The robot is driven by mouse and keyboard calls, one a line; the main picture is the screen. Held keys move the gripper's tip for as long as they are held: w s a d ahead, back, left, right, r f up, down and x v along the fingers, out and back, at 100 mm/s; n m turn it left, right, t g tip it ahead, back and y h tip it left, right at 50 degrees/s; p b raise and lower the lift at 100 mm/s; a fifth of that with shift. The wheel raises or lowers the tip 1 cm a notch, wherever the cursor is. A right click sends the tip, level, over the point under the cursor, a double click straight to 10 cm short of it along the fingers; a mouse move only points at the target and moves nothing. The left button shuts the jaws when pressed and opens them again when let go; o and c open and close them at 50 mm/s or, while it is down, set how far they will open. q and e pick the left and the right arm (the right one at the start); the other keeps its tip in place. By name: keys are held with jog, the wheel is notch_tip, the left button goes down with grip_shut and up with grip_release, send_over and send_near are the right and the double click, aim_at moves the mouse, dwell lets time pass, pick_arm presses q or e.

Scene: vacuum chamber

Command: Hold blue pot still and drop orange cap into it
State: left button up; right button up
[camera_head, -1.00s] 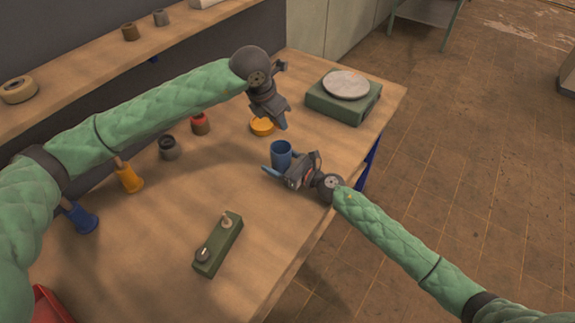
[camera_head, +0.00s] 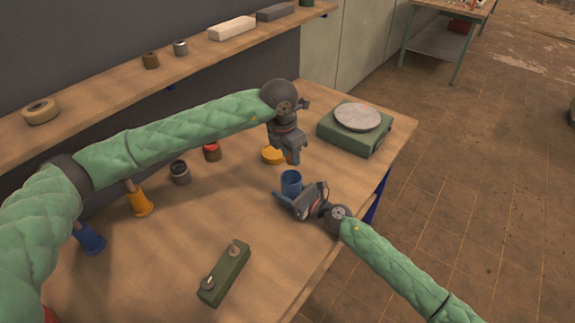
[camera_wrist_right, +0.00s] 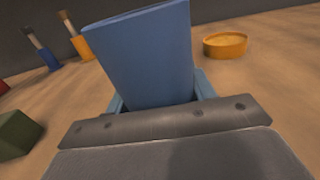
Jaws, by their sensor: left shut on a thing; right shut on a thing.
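The blue pot (camera_head: 291,184) stands upright on the bench near its right edge. My right gripper (camera_head: 287,199) is shut on it from the front right. The pot also fills the middle of the right wrist view (camera_wrist_right: 148,55), between the blue fingers. My left gripper (camera_head: 294,160) points down just behind and above the pot, fingers shut. The left gripper is outside the right wrist view.
A shallow yellow-orange dish (camera_head: 271,156) lies on the bench behind the pot, free of both grippers in the right wrist view (camera_wrist_right: 225,46). A green scale (camera_head: 354,136) stands at the back right. A green block with knobs (camera_head: 224,273) lies in front.

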pick_arm(q)
jog(key=shift+w+d+f+g+y, duration=0.1)
jog(key=shift+f+g+y, duration=0.2)
jog(key=shift+f+y, duration=0.15)
jog(key=shift+w+d+f+g+y, duration=0.1)
jog(key=shift+f+g+y, duration=0.2)
jog(key=shift+f+y, duration=0.1)
jog(key=shift+a+f, duration=0.15)
jog(key=shift+f, duration=1.35)
jog(key=shift+f, duration=0.5)
dwell(0.6)
jog(key=o, duration=1.4)
jog(key=shift+r, duration=2.55)
jog(key=shift+r, duration=0.15)
pick_arm(e)
jog(key=o, duration=1.1)
